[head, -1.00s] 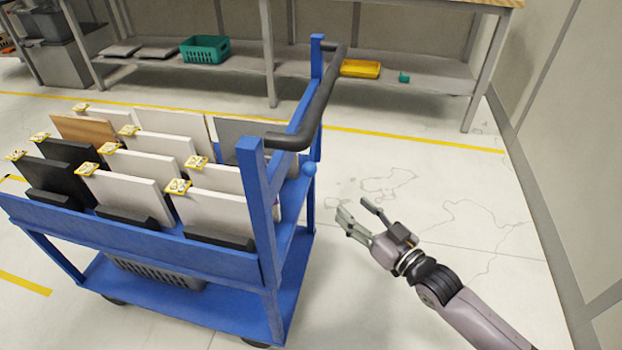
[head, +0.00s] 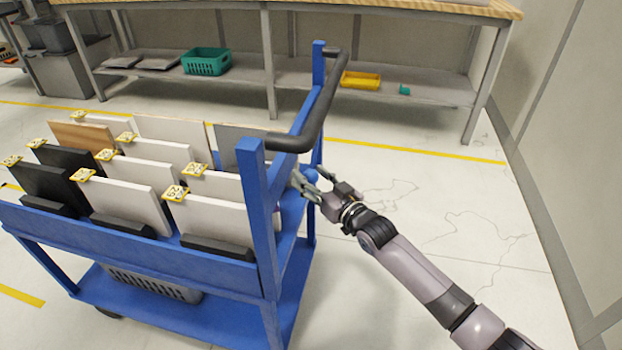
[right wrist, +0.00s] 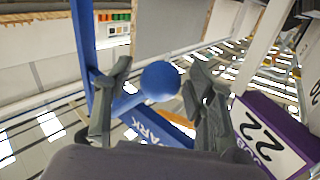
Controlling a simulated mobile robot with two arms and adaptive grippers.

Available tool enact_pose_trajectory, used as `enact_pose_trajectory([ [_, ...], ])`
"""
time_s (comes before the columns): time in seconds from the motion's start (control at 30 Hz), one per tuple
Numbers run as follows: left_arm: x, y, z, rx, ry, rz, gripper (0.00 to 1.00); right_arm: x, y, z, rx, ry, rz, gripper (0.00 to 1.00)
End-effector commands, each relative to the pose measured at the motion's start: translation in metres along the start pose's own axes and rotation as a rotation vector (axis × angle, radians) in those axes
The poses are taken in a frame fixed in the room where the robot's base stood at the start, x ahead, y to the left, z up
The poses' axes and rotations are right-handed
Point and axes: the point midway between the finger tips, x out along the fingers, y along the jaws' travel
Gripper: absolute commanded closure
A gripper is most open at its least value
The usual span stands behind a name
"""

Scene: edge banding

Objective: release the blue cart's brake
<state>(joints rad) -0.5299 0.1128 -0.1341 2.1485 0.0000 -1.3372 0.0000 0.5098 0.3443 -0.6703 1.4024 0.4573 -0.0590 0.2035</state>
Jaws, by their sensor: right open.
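The blue cart (head: 180,248) stands at the left, with a black push handle (head: 318,108) on its right end. In the right wrist view a round blue knob (right wrist: 160,81) on a blue lever is between the fingers. Blue metal with the letters "ARK" (right wrist: 160,130) shows just below it. My right gripper (head: 311,176) is open at the cart's right end, below the handle; it also shows in the right wrist view (right wrist: 160,85), a finger on each side of the knob. I cannot tell whether the fingers touch it. The knob is not clear in the head view. My left gripper is out of view.
Upright panels (head: 130,190) with yellow tags stand on the cart, and a grey basket (head: 155,283) is on its lower shelf. A purple-edged card reading "22" (right wrist: 265,140) is close by the right finger. A workbench (head: 400,92) stands behind. Floor at the right is clear.

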Motion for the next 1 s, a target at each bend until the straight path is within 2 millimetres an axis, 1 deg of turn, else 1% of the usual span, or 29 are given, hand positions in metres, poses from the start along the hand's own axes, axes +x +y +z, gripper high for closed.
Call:
enact_pose_trajectory([
  [0.1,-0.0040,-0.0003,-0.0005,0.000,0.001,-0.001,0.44,0.0052,-0.0004,0.0005,0.000,0.000,0.000,0.50],
  [0.37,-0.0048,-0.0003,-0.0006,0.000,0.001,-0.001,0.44,0.0057,-0.0005,0.0000,0.000,0.000,-0.001,0.50],
  [1.0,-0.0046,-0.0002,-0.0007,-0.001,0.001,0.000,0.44,0.0053,-0.0002,0.0001,0.000,0.000,0.000,0.93],
])
